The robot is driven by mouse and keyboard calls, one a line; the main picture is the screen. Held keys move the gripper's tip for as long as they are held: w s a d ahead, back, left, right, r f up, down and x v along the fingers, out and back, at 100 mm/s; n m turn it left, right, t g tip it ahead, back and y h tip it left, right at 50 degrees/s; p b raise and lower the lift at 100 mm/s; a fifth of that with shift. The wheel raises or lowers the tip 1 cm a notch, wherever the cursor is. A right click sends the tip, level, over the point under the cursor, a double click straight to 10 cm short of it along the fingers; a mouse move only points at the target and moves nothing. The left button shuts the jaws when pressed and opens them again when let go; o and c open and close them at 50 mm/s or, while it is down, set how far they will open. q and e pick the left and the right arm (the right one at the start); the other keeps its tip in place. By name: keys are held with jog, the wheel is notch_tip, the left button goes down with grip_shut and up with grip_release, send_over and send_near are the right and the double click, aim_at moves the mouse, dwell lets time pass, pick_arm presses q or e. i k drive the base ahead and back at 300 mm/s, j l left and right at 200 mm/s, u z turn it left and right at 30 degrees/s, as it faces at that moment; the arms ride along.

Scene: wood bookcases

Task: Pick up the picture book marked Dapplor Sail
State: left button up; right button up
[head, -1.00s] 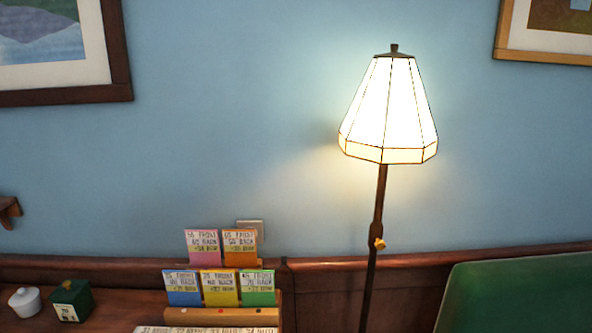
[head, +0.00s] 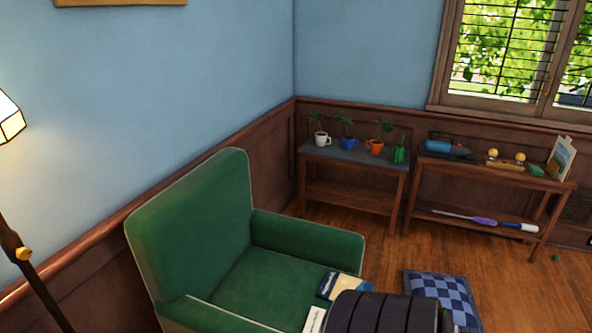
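A thin book or booklet (head: 343,285) with a blue and pale cover lies on the seat of the green armchair (head: 205,235), near its front right. A second pale, flat item (head: 314,319) shows at the bottom edge, partly cut off. Another picture book or card (head: 562,160) stands upright on the wooden console at the right. I cannot read a title on any of them, so I cannot tell which is marked Dapplor Sail.
A small table (head: 350,158) with several potted plants stands in the corner. The wooden console (head: 480,168) holds a blue item and toys. A checkered cushion (head: 440,292) lies on the floor. A floor lamp (head: 12,120) is at left. Floor before the tables is open.

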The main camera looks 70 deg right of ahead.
aim_at(334, 282)
jog(key=l+z, duration=0.1)
jog(key=z, duration=1.4)
jog(key=i+l+z, duration=0.2)
jog(key=l, duration=0.3)
jog(key=l+z, duration=0.2)
jog(key=l, duration=0.3)
